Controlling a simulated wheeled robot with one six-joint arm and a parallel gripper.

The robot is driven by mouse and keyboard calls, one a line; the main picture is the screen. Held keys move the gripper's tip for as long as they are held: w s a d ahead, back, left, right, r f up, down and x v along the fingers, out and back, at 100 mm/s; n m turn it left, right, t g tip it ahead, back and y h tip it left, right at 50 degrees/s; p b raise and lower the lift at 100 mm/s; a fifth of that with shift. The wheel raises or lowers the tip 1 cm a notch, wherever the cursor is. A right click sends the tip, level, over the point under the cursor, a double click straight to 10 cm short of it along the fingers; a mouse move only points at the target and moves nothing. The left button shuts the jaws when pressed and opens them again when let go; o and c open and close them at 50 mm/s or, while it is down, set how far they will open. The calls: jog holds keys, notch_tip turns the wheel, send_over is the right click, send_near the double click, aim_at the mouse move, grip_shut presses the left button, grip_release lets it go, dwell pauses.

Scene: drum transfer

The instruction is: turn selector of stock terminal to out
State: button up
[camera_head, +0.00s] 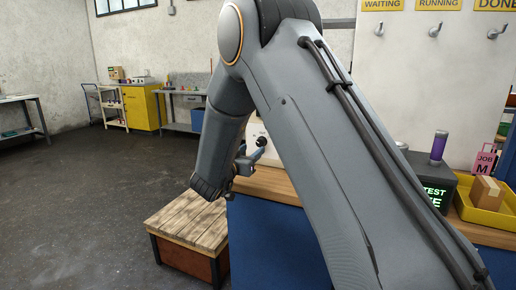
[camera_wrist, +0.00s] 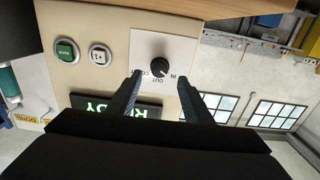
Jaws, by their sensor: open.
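The stock terminal has a cream front panel (camera_wrist: 190,55) that fills the middle of the wrist view. The knob's pointer is too small to read surely. My gripper (camera_wrist: 160,77) is open, with one finger on each side of the knob and no clear contact. In the head view, my gripper (camera_head: 252,158) is beside the terminal (camera_head: 255,131), which my arm mostly hides.
A green button (camera_wrist: 66,51), a white button (camera_wrist: 100,56) and a partly hidden READY display (camera_wrist: 118,104) are beside the knob. In the head view, a wooden pallet-topped box (camera_head: 188,222) stands at lower left. A yellow tray (camera_head: 484,215) holds a carton at right.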

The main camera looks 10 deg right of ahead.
aim_at(259, 144)
jog(key=p+x, duration=0.1)
jog(key=x, duration=0.6)
jog(key=c, duration=1.1)
